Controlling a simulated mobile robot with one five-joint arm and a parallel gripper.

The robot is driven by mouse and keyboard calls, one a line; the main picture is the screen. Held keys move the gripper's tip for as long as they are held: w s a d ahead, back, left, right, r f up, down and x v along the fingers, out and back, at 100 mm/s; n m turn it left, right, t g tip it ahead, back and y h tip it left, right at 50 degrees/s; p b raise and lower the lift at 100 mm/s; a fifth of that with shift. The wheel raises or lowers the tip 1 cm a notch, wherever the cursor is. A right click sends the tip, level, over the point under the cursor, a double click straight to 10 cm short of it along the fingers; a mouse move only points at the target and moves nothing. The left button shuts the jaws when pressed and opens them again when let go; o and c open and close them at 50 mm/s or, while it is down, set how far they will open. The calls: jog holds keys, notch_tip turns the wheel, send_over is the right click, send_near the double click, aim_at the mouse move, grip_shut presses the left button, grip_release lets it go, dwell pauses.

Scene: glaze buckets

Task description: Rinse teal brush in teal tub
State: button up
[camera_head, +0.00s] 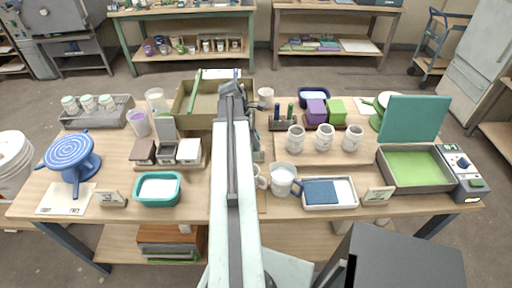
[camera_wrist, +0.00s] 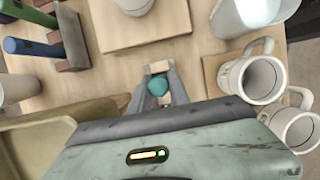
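In the wrist view the teal brush (camera_wrist: 157,86) shows as a round teal handle end between my fingers, with a pale block under it. My gripper (camera_wrist: 159,82) looks closed on that handle and points down over the bench. In the head view my arm hides the gripper and most of the brush. The teal tub (camera_head: 158,188), a low rounded basin with a whitish inside, stands at the front left of the bench, left of my arm. It is out of the wrist view.
Two pale mugs (camera_wrist: 250,78) and a white pitcher (camera_head: 284,180) stand close to the gripper. Blue (camera_wrist: 25,47) and green (camera_wrist: 30,12) handles stand upright nearby. An olive box (camera_head: 215,100) lies behind.

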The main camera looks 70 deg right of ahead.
jog(key=shift+s+r+p, duration=0.1)
jog(key=shift+r+p, duration=4.25)
jog(key=shift+r, duration=0.05)
grip_shut()
jog(key=shift+f, duration=0.15)
